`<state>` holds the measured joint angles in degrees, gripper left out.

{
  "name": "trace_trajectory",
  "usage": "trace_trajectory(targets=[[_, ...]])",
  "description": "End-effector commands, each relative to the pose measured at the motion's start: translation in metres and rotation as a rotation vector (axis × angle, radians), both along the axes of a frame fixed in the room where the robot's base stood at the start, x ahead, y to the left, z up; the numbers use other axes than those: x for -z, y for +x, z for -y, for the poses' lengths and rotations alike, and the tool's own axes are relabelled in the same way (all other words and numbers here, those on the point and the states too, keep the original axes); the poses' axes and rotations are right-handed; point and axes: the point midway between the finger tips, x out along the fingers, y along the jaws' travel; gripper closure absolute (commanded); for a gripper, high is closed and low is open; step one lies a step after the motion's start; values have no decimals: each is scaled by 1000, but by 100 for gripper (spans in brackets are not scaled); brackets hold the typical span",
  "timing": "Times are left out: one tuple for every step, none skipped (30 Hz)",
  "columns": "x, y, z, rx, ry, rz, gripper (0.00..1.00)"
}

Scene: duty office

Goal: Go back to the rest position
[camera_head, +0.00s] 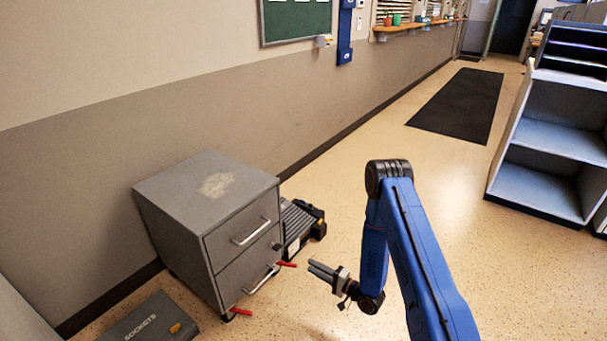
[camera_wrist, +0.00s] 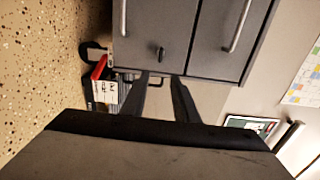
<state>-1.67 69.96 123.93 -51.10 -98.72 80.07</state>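My gripper (camera_head: 313,267) is in front of the grey drawer cabinet, low over the floor, at the end of my blue arm. It points left toward the cabinet, with clear space between the fingertips and the drawer fronts. In the wrist view, the two dark fingers (camera_wrist: 160,76) stand apart with a gap between them and nothing held. The grey cabinet (camera_head: 205,205) has two drawers with bar handles, and both look shut. It also fills the top of the wrist view (camera_wrist: 150,25), turned on its side.
Red pieces (camera_head: 286,264) show low by the cabinet. A grey shelf unit (camera_head: 550,150) stands at right. The floor around a black mat (camera_head: 460,105) is clear.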

Motion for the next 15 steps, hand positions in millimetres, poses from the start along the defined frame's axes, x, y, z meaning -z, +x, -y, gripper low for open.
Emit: trace_trajectory(targets=[[-2, 2, 0, 1, -6, 3, 73], [-4, 3, 0, 2, -13, 7, 73], [-7, 6, 0, 3, -26, 13, 73], [-10, 8, 1, 5, -40, 18, 73], [-14, 12, 1, 7, -58, 26, 73], [-20, 17, 2, 12, -86, 35, 73], [-25, 21, 3, 16, -110, 44, 73], [-30, 26, 4, 20, -137, 54, 73], [-38, 31, 6, 24, -173, 65, 73], [-43, 36, 8, 30, -203, 74, 73], [-49, 40, 9, 35, -230, 83, 73], [-57, 45, 12, 40, -268, 94, 73], [-63, 49, 14, 45, -296, 101, 73], [-69, 53, 16, 51, -323, 109, 73], [-77, 58, 19, 56, -359, 119, 73]])
